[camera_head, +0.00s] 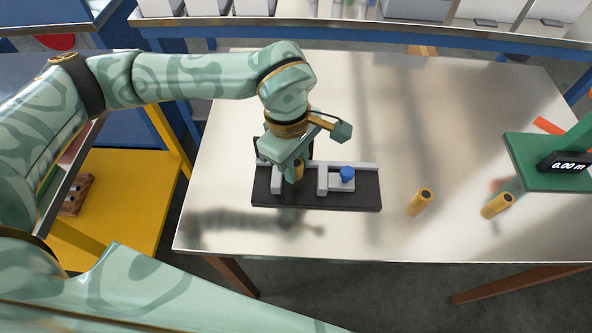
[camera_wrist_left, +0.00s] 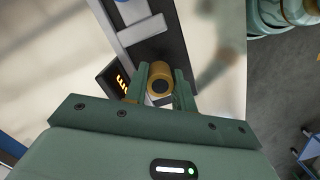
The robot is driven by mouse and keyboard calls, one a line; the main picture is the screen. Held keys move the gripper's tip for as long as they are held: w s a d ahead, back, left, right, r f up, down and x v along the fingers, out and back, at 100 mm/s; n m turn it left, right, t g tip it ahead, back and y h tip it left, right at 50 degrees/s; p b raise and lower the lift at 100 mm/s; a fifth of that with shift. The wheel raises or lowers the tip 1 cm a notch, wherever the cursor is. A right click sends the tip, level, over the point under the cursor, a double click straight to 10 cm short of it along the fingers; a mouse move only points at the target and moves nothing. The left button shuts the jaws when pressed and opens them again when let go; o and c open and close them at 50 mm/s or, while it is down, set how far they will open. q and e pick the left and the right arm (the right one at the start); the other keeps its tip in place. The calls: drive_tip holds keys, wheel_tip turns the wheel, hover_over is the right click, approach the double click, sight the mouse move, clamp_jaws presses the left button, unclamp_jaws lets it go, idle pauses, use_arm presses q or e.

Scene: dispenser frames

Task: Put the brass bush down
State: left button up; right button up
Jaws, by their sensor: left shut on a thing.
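My left gripper (camera_head: 296,172) is shut on a brass bush (camera_head: 299,168), over the left part of a black fixture plate (camera_head: 352,198) with grey rails. In the left wrist view the bush (camera_wrist_left: 161,78) sits between the two fingers, its dark bore facing the camera. The plate (camera_wrist_left: 174,47) and a grey rail (camera_wrist_left: 143,28) lie just beyond it. I cannot tell whether the bush touches the plate. My right gripper is not in view.
A blue knob (camera_head: 347,173) stands on the fixture's right part. Two more brass bushes (camera_head: 419,202) (camera_head: 497,205) lie on the metal table (camera_head: 440,120) to the right, near a green device (camera_head: 545,172) with a display. The table behind the fixture is mostly clear.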

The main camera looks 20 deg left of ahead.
use_arm(q)
wheel_tip(320, 180, down, 4)
drive_tip(key=shift+w+a+r+b, duration=0.1)
drive_tip(key=shift+w+r+b, duration=0.1)
drive_tip(key=shift+b, duration=0.35)
drive_tip(key=shift+r, duration=0.1)
drive_tip(key=shift+s, duration=0.1)
drive_tip(key=o, duration=0.7)
drive_tip(key=shift+o, duration=0.2)
wheel_tip(320, 180, up, 12)
drive_tip(key=a+p, duration=0.1)
drive_tip(key=p, duration=0.2)
drive_tip(key=shift+w+a, duration=0.15)
drive_tip(key=shift+w, duration=0.05)
